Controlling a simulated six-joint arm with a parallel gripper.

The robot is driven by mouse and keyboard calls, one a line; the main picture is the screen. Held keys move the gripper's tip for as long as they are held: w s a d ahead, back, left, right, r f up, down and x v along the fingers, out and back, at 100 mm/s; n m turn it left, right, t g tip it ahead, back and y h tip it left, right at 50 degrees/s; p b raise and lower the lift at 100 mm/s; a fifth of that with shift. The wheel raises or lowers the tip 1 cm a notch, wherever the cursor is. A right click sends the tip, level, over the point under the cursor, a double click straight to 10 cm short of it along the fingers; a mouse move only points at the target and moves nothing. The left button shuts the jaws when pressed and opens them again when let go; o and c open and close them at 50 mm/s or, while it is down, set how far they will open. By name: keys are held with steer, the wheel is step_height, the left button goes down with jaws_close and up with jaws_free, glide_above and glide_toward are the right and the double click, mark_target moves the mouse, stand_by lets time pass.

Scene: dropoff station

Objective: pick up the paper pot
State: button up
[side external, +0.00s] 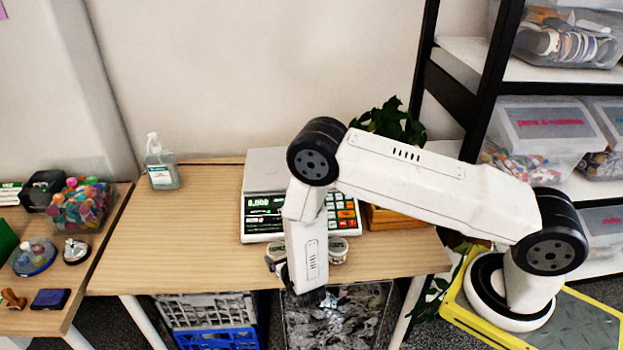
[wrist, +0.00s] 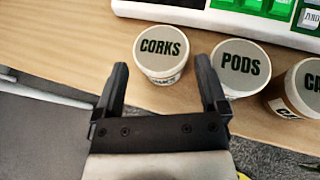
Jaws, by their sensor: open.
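Three round tubs with grey lids stand in a row in the wrist view. One lid reads CORKS (wrist: 161,47), the middle one PODS (wrist: 241,68), and the right one, cut off by the frame, starts with CA (wrist: 295,90). I see no label reading paper, so I cannot tell which is the paper pot. My gripper (wrist: 162,70) is open and empty. Its fingers point toward the CORKS tub, with the right fingertip close to the PODS tub; contact cannot be told. In the side view, a tub (side external: 338,251) shows beside my gripper; my arm hides part of the row.
A scale with a keypad (side external: 262,221) stands behind the tubs. A sanitiser bottle (side external: 161,165) stands at the table's back left. Crates (side external: 215,337) and a bin of crumpled material (side external: 335,320) sit below the front edge.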

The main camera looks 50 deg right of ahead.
mark_target(278, 250)
steer(key=shift+x, duration=2.1)
steer(key=c, duration=0.9)
steer(key=shift+c, duration=0.2)
steer(key=shift+r, duration=0.15)
steer(key=shift+r, duration=1.1)
steer(key=s+r, duration=1)
steer(key=s, duration=0.4)
steer(key=shift+d+r, duration=0.3)
steer(key=shift+r, duration=0.05)
